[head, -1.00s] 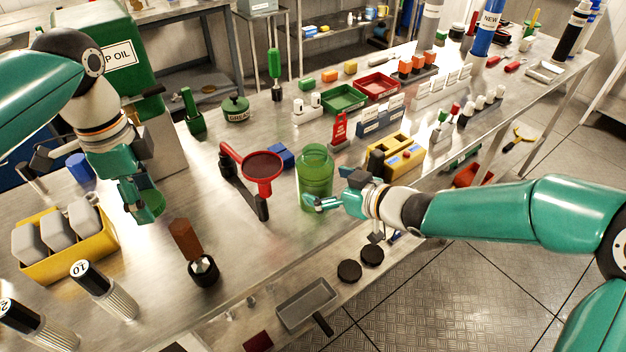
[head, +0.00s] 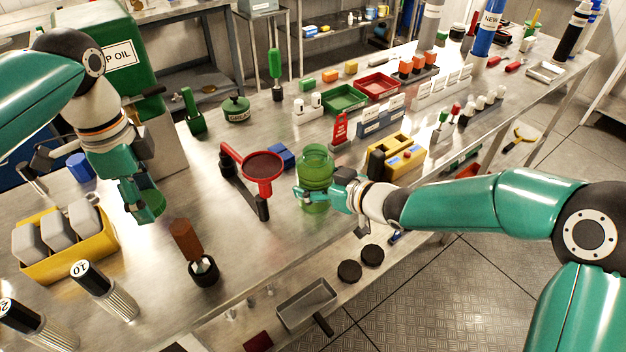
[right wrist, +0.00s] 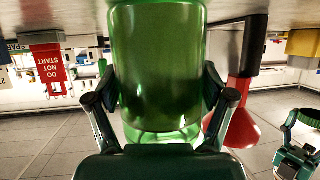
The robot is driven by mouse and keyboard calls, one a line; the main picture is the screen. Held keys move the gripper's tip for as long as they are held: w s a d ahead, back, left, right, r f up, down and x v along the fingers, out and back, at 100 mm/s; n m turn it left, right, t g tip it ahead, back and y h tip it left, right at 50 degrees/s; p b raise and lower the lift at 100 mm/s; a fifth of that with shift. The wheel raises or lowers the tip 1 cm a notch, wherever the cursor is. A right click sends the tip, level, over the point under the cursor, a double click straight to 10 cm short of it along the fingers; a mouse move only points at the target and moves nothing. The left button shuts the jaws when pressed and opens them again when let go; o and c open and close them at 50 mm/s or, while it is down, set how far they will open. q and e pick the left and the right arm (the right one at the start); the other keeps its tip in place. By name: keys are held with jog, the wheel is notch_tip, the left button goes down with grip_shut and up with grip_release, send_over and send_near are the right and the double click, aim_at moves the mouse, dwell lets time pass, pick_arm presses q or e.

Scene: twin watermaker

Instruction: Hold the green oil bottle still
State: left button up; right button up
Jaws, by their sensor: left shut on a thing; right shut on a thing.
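The green oil bottle (head: 316,168) is translucent, wide-mouthed and open at the top. It stands upright on the steel bench, right of the red funnel. My right gripper (head: 316,195) is shut around its lower body, coming from the right. In the right wrist view the bottle (right wrist: 158,70) fills the middle, with a finger on each side. My left gripper (head: 150,207) is at the left above the bench, shut on a small round green thing (head: 154,202), partly hidden by the fingers. It is well apart from the bottle.
The red funnel (head: 263,168) on its dark stand is close left of the bottle. A blue block (head: 281,155) is behind. A yellow-black box (head: 398,158) is to the right. The bench's front edge runs just in front, with a grey tray (head: 306,303) below.

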jog(key=shift+r, duration=0.1)
jog(key=c, duration=0.5)
pick_arm(q)
jog(key=shift+r, duration=0.15)
pick_arm(e)
jog(key=shift+r, duration=0.55)
pick_arm(q)
notch_tip(320, 180, up, 10)
jog(key=p, duration=1)
pick_arm(e)
notch_tip(320, 180, up, 19)
jog(key=shift+f, duration=0.1)
